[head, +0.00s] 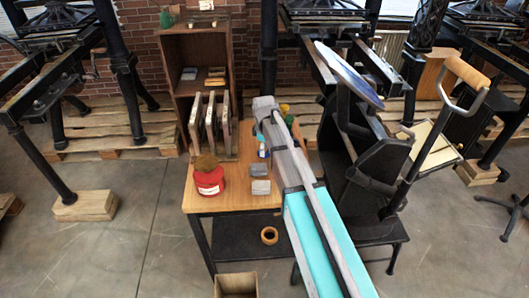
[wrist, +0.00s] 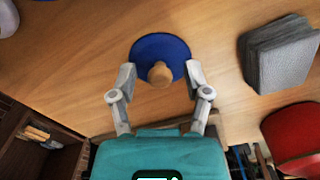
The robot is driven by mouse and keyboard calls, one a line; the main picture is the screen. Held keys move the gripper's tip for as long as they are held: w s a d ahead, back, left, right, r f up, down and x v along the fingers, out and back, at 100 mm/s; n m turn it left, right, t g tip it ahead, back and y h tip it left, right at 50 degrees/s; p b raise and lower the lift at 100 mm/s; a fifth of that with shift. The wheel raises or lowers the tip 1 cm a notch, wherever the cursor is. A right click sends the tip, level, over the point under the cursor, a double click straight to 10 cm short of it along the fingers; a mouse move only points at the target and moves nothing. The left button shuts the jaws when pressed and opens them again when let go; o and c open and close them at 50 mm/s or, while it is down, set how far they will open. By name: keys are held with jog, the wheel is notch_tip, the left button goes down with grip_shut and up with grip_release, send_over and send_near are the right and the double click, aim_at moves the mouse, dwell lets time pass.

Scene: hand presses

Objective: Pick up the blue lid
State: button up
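The blue lid (wrist: 147,50) is a round dark-blue disc with a wooden knob (wrist: 160,74); it lies on the wooden tabletop in the wrist view. My gripper (wrist: 160,71) is open, with one finger on each side of the knob and over the lid's near edge. A gap shows between the knob and each finger, and I cannot tell how high the fingertips are. In the head view my arm reaches over the table, and the lid is mostly hidden there.
Grey blocks (wrist: 278,55) lie on the table to the right of the lid. A red pot (head: 209,181) with a brown top stands at the table's left. Upright framed boards (head: 210,128) stand at the back. A black press (head: 365,150) is right of my arm.

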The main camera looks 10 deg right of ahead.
jog(key=c, duration=0.7)
jog(key=shift+r, duration=0.2)
notch_tip(320, 180, up, 2)
jog(key=shift+r+p, duration=0.1)
jog(key=shift+p, duration=1.15)
jog(key=s+d+r+p, duration=0.1)
jog(key=s+r+p, duration=0.9)
jog(key=s, duration=0.4)
jog(key=shift+d+r, duration=0.25)
jog(key=shift+d, duration=0.1)
jog(key=shift+w, duration=0.1)
jog(key=w+d+f, duration=0.1)
jog(key=w+d, duration=0.8)
jog(key=w, duration=0.4)
jog(key=shift+w+f+b, duration=0.2)
jog(key=shift+w+b, duration=0.1)
jog(key=shift+b, duration=0.15)
